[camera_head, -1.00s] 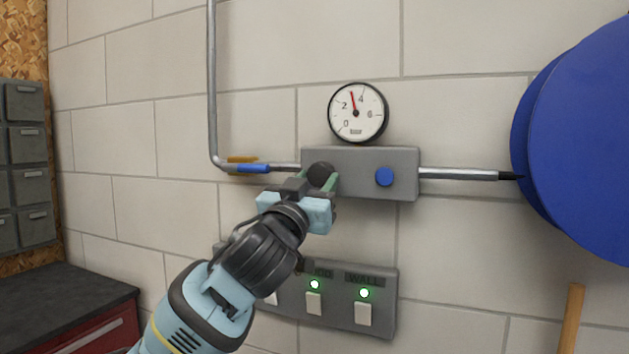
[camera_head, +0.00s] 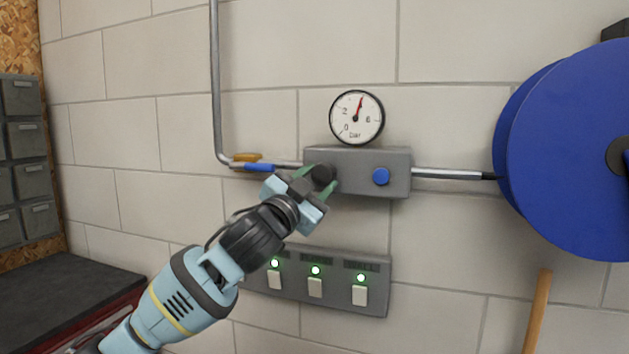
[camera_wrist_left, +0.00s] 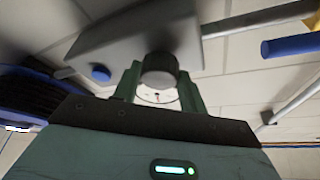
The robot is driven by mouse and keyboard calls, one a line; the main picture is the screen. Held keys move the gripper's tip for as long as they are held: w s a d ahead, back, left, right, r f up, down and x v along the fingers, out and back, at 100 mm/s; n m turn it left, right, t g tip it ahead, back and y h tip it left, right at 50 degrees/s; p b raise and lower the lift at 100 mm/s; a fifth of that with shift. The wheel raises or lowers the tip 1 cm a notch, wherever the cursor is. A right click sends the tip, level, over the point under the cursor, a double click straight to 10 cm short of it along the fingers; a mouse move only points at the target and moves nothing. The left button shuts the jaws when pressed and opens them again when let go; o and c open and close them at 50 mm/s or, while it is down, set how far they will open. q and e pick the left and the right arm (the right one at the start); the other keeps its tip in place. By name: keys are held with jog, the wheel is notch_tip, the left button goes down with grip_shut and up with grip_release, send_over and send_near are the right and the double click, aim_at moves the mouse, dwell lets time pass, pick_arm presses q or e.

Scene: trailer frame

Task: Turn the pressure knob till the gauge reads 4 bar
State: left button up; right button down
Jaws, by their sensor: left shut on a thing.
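The dark round pressure knob (camera_head: 323,175) is on the left part of the grey regulator box (camera_head: 350,160) on the wall. My left gripper (camera_head: 313,181) is shut on the knob, tilted, with a green finger on each side of it. The wrist view shows the knob (camera_wrist_left: 159,72) between the fingers. The white round gauge (camera_head: 356,112) sits above the box. Its red needle points up and slightly right, over the place of the 4 mark, whose numeral I cannot read; 2 and 6 show on either side. My right gripper is not in view.
A blue button (camera_head: 381,176) is on the box's right side. Pipes run to both sides, with a blue-handled valve (camera_head: 260,167) at left. A switch panel (camera_head: 335,298) with green lights is below. A large blue reel (camera_head: 570,150) stands at right.

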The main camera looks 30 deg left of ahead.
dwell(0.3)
pick_arm(q)
jog(key=o, duration=1)
jog(key=shift+s, duration=0.1)
jog(key=shift+b+v, duration=0.45)
jog(key=shift+v, duration=3.35)
